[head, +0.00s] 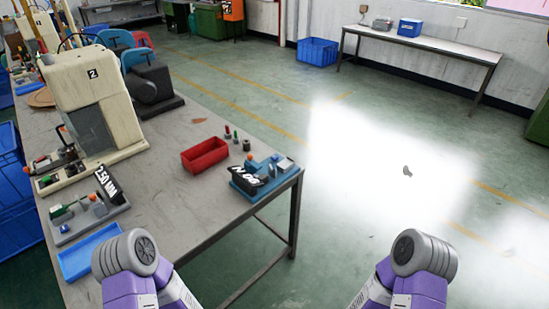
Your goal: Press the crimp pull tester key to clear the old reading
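The crimp pull tester (278,163) appears to be the small blue device at the near right corner of the workbench. Its dark display (245,182) carries white characters with an N and two digits, tilted and hard to read. An orange knob or button shows on top of it; I cannot tell for certain which part is the key. Only purple and grey links of my two arms show at the bottom edge. Neither gripper is in view, and nothing of mine touches the tester.
A red bin (205,156) and small red, green and dark pieces stand behind the tester. A cream machine marked 2 (88,95), a gauge reading 2.50 MM (108,184) and a blue tray (88,252) are on the left. Floor right of the workbench (165,210) is mostly clear.

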